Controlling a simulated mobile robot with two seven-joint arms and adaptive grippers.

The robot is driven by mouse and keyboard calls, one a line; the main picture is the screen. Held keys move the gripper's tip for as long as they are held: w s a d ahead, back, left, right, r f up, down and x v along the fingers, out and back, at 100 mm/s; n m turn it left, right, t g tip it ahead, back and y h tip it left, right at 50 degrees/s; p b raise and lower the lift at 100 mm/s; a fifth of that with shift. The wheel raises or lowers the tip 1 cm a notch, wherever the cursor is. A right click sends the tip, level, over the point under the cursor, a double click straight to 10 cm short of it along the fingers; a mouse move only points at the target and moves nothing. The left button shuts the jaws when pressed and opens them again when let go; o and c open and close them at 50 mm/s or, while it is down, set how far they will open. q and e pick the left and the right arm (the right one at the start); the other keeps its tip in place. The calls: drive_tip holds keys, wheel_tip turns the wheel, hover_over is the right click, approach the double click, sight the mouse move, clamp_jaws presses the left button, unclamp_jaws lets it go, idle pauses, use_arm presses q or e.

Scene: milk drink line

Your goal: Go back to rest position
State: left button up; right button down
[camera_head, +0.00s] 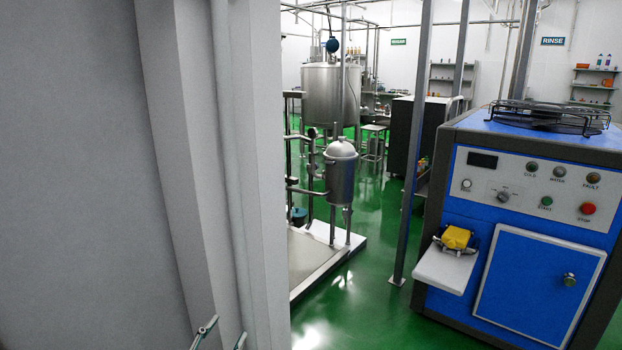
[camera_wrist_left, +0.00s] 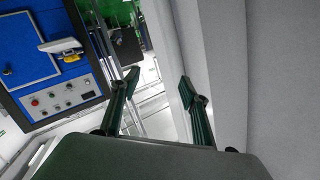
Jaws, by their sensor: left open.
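My left gripper (camera_head: 222,335) shows only its fingertips at the bottom edge of the head view, in front of the grey wall panel. In the left wrist view the left gripper (camera_wrist_left: 160,83) is open, with its two fingers well apart and nothing between them. One finger lies close in front of the pale panel edge in that view; I cannot tell whether they touch. My right gripper is not in view.
A large grey panel (camera_head: 110,180) fills the left of the head view. A blue machine (camera_head: 455,240) stands right, with a white shelf (camera_head: 445,268) holding a yellow item (camera_head: 457,238). A steel vessel (camera_head: 341,175) stands mid-view. Green floor (camera_head: 365,300) lies open between.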

use_arm(q)
drive_tip(key=s+f+n+g, duration=0.1)
drive_tip(key=s+f+g, duration=0.1)
drive_tip(key=s+f, duration=0.8)
drive_tip(key=s+f+n+g, duration=0.1)
drive_tip(key=s+f+g, duration=0.2)
drive_tip(key=s+f, duration=0.8)
drive_tip(key=s, duration=0.6)
drive_tip(key=shift+s+a+f+n, duration=0.2)
drive_tip(key=shift+s+f+n, duration=0.05)
drive_tip(key=shift+s+n, duration=0.15)
